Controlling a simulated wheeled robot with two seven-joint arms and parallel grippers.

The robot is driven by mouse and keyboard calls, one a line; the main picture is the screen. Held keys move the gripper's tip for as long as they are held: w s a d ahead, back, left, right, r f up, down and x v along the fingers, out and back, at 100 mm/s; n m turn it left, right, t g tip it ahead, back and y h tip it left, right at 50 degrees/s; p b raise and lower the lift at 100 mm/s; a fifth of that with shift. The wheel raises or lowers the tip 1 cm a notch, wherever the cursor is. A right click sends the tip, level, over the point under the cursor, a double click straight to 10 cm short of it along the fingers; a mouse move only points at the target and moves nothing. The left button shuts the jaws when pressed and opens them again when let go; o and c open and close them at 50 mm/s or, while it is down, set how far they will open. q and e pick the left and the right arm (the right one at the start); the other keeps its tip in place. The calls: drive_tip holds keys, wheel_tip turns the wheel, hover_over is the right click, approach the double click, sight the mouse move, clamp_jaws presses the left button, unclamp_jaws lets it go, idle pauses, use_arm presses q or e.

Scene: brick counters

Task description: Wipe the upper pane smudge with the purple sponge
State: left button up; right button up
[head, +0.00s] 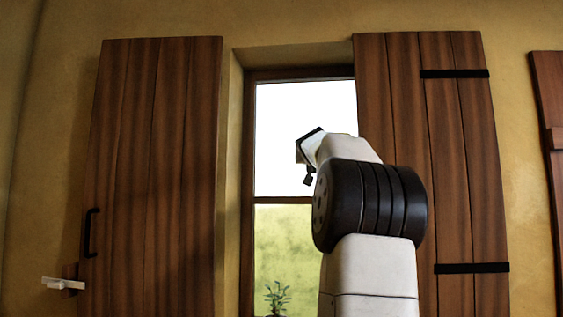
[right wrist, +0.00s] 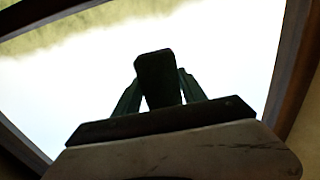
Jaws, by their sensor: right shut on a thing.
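The upper pane (head: 282,105) of the window is bright white in the head view, and I can make out no smudge on it. My right arm rises in front of the window, with its wrist against the upper pane's lower right area; the fingers cannot be made out there. In the right wrist view my right gripper (right wrist: 160,84) is shut on a dark block, the sponge (right wrist: 157,70). It is backlit, so its purple does not show. The bright pane lies behind it; I cannot tell whether they touch. My left gripper is not in view.
Open wooden shutters stand at the left (head: 155,170) and right (head: 460,170) of the window. A crossbar (head: 283,200) divides the upper pane from the lower pane (head: 283,240), where a small plant (head: 277,296) shows. A white-tipped catch (head: 62,283) sits by the left shutter.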

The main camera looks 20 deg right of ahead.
sight(293, 160)
drive_tip(key=shift+s+d, duration=0.1)
drive_tip(key=shift+d, duration=0.25)
drive_tip(key=shift+a+r, duration=0.1)
drive_tip(key=shift+w+a, duration=0.65)
drive_tip(key=shift+a, duration=0.45)
drive_tip(key=shift+w+a, duration=0.65)
drive_tip(key=shift+a, duration=0.5)
drive_tip(key=shift+w+a, duration=0.65)
drive_tip(key=shift+a, duration=0.45)
drive_tip(key=v, duration=0.6)
drive_tip(key=shift+s, duration=0.1)
drive_tip(key=shift+v, duration=1.45)
drive_tip(key=shift+d, duration=0.15)
